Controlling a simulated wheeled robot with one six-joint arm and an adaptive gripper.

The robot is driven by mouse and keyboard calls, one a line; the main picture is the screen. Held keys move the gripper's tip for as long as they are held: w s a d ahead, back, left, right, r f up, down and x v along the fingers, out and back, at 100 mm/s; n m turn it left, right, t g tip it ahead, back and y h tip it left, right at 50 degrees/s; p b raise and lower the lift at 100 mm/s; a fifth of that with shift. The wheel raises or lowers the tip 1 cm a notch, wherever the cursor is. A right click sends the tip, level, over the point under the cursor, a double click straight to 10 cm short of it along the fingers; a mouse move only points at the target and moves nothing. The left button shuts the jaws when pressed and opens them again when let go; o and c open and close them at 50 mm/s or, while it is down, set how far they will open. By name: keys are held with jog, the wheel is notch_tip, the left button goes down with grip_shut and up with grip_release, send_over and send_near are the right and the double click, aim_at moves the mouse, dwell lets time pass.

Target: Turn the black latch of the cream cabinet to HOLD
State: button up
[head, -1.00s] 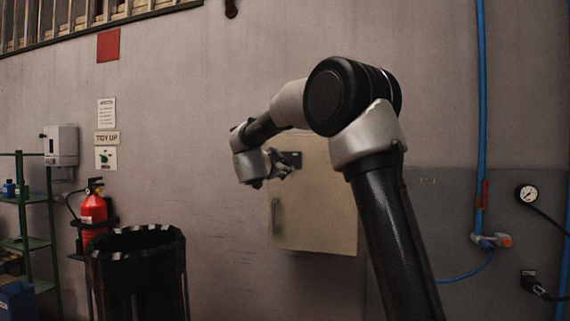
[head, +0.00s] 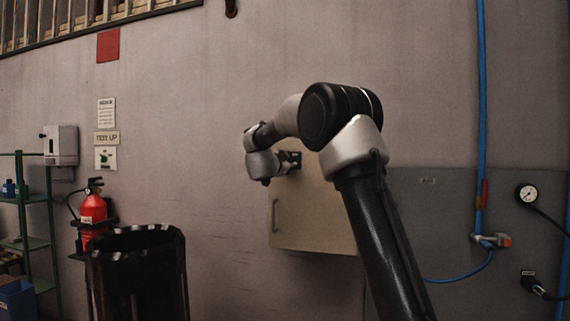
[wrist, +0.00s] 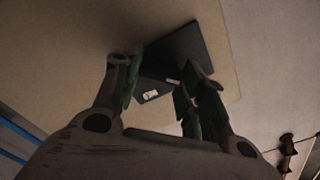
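The cream cabinet (head: 312,218) hangs on the wall in the head view, partly behind my arm. Its black latch plate (head: 296,156) is near the top left of the door, partly covered by my gripper (head: 284,164). In the wrist view, the dark latch plate (wrist: 183,50) lies against the cream surface just beyond my gripper (wrist: 158,84). The two green-padded fingers are apart, with dark latch parts and a small white label (wrist: 151,95) showing between them. Whether the pads touch the latch is too dark to tell. The latch's setting cannot be read.
A grey vertical handle (head: 276,215) is low on the cabinet's left side. A black bin (head: 138,275) and a red extinguisher (head: 93,210) stand to the left. A blue pipe (head: 481,110) and a gauge (head: 527,194) are to the right.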

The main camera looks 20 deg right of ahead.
jog(key=shift+c, duration=1.2)
jog(key=shift+f+m, duration=0.2)
jog(key=shift+m, duration=4.3)
jog(key=shift+f+m, duration=0.2)
jog(key=shift+m, duration=4.3)
